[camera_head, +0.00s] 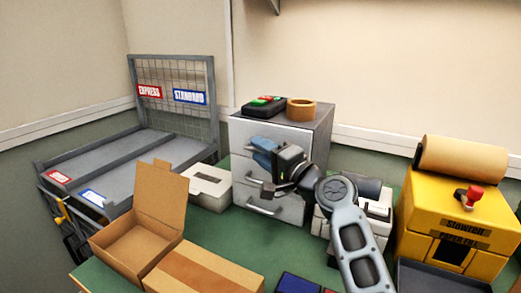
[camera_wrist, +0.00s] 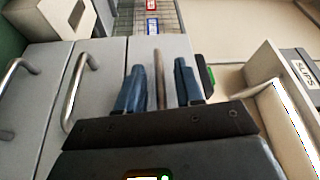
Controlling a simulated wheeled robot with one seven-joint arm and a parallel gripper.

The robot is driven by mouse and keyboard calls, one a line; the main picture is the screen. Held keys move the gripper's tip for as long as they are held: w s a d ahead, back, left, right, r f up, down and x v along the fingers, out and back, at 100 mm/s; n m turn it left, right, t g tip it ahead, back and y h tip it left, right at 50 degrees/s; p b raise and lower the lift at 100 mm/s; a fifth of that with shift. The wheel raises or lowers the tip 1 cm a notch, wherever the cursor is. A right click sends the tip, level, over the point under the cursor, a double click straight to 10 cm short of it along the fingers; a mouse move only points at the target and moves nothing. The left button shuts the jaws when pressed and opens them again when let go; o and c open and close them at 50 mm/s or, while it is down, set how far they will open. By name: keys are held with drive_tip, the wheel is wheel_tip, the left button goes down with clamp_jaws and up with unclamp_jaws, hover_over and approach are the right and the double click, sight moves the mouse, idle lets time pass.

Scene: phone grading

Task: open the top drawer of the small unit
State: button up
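The small unit (camera_head: 318,122) is a grey cabinet with three stacked drawers, standing at the back of the green table. Its top drawer (camera_head: 243,131) looks shut; its handle is mostly hidden by my gripper in the head view. My gripper (camera_head: 262,150) is at the top drawer's front, with blue fingers pointing at it. In the wrist view the fingers are apart, one on each side of the top drawer's bar handle (camera_wrist: 160,78). A gap shows between the handle and each finger. The middle handle (camera_wrist: 74,92) and bottom handle (camera_wrist: 16,82) are clear of the fingers.
A black device with coloured buttons (camera_head: 264,106) and a tape roll (camera_head: 300,109) sit on the unit. An open carton (camera_head: 128,247) and a white box (camera_head: 212,188) stand left. A yellow machine (camera_head: 420,215) stands right. Some table is bare before the unit.

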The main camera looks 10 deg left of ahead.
drive_tip(key=shift+w+a, duration=0.2)
drive_tip(key=shift+a, duration=0.05)
drive_tip(key=shift+c, duration=0.5)
clamp_jaws()
drive_tip(key=shift+s, duration=0.1)
